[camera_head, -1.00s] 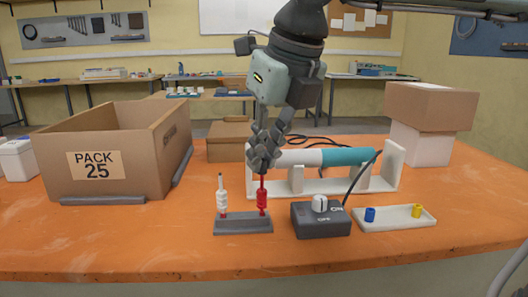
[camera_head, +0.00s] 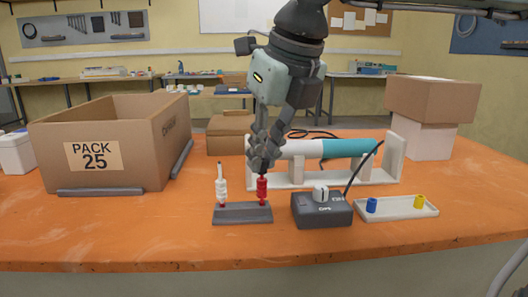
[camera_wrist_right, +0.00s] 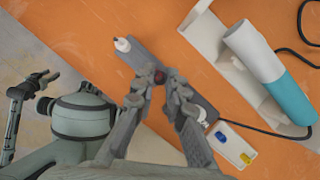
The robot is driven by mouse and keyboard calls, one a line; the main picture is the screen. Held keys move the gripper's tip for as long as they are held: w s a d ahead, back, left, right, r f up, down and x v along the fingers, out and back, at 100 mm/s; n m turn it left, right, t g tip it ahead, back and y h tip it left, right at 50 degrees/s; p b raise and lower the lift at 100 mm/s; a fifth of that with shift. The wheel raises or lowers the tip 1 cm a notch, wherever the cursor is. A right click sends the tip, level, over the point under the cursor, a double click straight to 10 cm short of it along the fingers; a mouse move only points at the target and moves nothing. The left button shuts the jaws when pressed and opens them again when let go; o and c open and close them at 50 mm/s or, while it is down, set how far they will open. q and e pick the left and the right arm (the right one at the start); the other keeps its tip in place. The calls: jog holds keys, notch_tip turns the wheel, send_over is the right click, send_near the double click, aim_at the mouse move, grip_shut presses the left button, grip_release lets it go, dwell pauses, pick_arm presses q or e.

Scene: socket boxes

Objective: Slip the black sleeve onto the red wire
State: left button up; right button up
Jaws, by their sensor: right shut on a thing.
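The red wire (camera_head: 262,191) stands upright in a dark grey base (camera_head: 243,215), beside a white wire (camera_head: 221,190). My right gripper (camera_head: 263,164) points down directly over the red wire, its fingertips at the wire's top. In the right wrist view, the gripper (camera_wrist_right: 160,90) is closed around a small dark piece (camera_wrist_right: 160,77), seen end-on, taken to be the black sleeve. The fingers hide most of it, so I cannot tell how far it is around the wire. My left gripper (camera_wrist_right: 45,90) shows small at the left of the right wrist view, fingers apart and empty.
A grey switch box (camera_head: 322,210) stands just right of the base. A white tray (camera_head: 398,208) with a blue and a yellow sleeve lies further right. A white-and-teal tool (camera_head: 345,149) rests on a stand behind. A large carton (camera_head: 125,145) is at left.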

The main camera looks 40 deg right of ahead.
jog(key=o, duration=1.2)
jog(key=shift+c, duration=0.2)
notch_tip(320, 180, up, 8)
jog(key=p, duration=0.5)
jog(key=shift+f, duration=0.25)
